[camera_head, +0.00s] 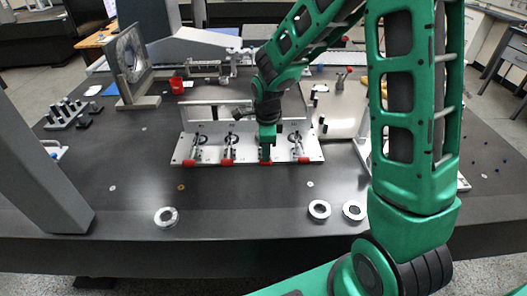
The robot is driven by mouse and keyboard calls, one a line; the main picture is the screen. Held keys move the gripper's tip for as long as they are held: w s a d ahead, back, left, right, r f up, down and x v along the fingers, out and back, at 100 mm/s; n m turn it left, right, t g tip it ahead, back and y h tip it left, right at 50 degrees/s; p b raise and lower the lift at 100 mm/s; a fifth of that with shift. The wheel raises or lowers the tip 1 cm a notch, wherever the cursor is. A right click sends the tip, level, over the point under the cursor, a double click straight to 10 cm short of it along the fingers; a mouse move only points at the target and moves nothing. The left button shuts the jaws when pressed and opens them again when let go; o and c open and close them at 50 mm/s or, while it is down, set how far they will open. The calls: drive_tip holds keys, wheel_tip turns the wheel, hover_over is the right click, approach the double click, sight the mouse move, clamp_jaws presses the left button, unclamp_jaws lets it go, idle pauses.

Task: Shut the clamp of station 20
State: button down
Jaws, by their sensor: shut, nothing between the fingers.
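A pale fixture plate (180,155) lies on the dark table and carries a row of several metal toggle clamps with red handle ends. The leftmost clamp (197,145) and its neighbour (229,147) are in clear view, as is the rightmost clamp (299,145). My gripper (267,146) points down over the third clamp from the left and hides most of it. Only its red handle tip (265,162) shows, just below my fingers. My gripper is shut and empty; whether it touches that clamp I cannot tell. No station number is readable.
Metal rings (319,209) lie near the table's front edge, another at the left (166,217). A grey slanted column (40,165) stands at left. The dark table (240,193) is mostly clear before the fixture.

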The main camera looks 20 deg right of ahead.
drive_tip(key=shift+s+a+f+g, duration=0.15)
drive_tip(key=shift+s+f+g, duration=0.15)
drive_tip(key=shift+s+f, duration=0.3)
drive_tip(key=shift+w+r, duration=0.15)
drive_tip(key=shift+r, duration=0.25)
wheel_tip(320, 180, up, 14)
drive_tip(key=s, duration=0.2)
drive_tip(key=shift+a, duration=0.25)
drive_tip(key=s+d+r+n, duration=0.2)
drive_tip(key=s+d+n, duration=0.5)
drive_tip(key=s+d, duration=0.55)
drive_tip(key=s+d+n, duration=0.2)
drive_tip(key=s+n, duration=0.2)
drive_tip(key=s, duration=0.3)
drive_tip(key=s+d+f+n, duration=0.1)
drive_tip(key=s+d+n, duration=0.2)
drive_tip(key=s, duration=0.5)
drive_tip(key=shift+n+g+y, duration=0.3)
drive_tip(key=shift+n+g, duration=0.1)
drive_tip(key=shift+n, duration=0.3)
drive_tip(key=shift+w, duration=0.1)
